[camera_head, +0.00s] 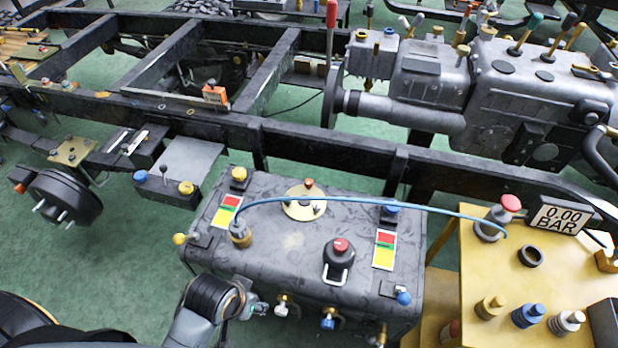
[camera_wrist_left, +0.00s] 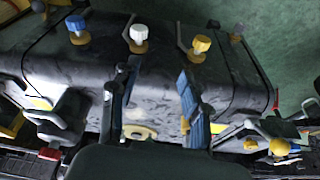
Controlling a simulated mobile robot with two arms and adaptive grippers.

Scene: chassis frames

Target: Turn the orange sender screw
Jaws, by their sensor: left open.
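The dark tank (camera_head: 300,240) stands in the middle of the head view. On its top is a round pale sender plate (camera_head: 297,208) with a small orange screw head (camera_head: 309,182) at its far edge. A pale round plate (camera_wrist_left: 140,132) also shows between my fingers in the left wrist view; I cannot make out the orange screw there. My left gripper (camera_head: 254,303) is at the tank's front left edge, apart from the plate. Its two fingers stand apart in the left wrist view (camera_wrist_left: 157,82), with nothing held. My right gripper is out of view.
A blue hose (camera_head: 340,199) arches over the tank to the yellow bench (camera_head: 480,265). A red-topped cap (camera_head: 341,246) and a brass fitting (camera_head: 240,233) stand on the tank top. White and blue taps (camera_head: 328,319) stick out at its front. Dark frame rails (camera_head: 330,150) run behind.

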